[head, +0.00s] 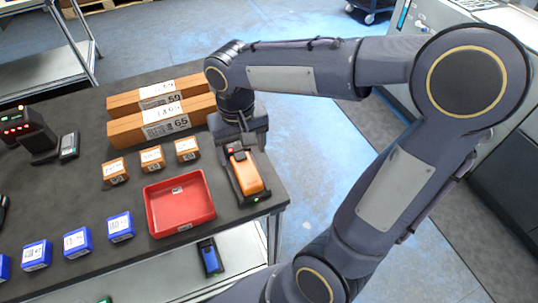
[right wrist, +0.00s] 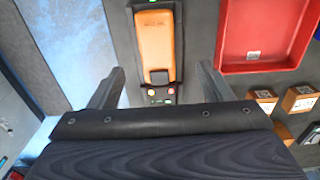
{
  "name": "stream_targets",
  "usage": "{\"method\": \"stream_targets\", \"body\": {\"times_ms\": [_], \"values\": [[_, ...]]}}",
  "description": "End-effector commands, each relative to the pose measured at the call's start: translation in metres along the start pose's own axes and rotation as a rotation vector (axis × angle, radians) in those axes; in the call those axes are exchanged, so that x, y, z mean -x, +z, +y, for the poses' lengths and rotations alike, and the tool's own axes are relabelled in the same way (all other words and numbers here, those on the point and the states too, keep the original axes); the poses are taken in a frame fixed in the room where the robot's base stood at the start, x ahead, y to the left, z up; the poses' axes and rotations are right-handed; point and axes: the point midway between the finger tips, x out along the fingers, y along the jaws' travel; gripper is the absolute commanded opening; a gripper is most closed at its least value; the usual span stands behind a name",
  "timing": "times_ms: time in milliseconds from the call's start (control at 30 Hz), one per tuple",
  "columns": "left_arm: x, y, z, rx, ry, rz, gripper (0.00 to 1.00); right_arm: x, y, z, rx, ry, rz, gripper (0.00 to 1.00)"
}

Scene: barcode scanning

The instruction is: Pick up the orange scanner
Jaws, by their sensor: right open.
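The orange scanner (head: 247,174) lies in a black holder near the right edge of the dark table. It also shows in the right wrist view (right wrist: 155,38), at the top middle, with its small buttons toward me. My right gripper (head: 238,143) is at the scanner's far end. In the right wrist view, the two fingers of the right gripper (right wrist: 161,82) are spread wide and empty, one to each side of the scanner's line and short of its orange body. Finger contact with the holder cannot be told. My left gripper is not in view.
A red tray (head: 180,226) stands just left of the scanner. Small orange boxes (head: 152,158) and long cardboard boxes (head: 166,122) lie behind it. Blue boxes (head: 78,242) line the front left. A black device (head: 28,128) stands at far left. A blue scanner (head: 210,256) is lower down.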

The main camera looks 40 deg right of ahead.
Motion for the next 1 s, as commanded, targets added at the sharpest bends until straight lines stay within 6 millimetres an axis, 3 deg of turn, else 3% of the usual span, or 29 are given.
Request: {"method": "stream_targets", "body": {"times_ms": [500, 833, 1000], "values": [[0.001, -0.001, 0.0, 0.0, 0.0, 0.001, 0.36, -0.066, 0.001, 0.006, 0.0, 0.002, -0.005, 0.73], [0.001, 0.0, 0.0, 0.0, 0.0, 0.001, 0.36, -0.075, 0.0, 0.006, 0.0, -0.001, 0.0, 0.73], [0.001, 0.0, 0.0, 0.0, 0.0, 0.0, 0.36, -0.075, 0.0, 0.006, 0.0, -0.001, 0.0, 0.53]]}}
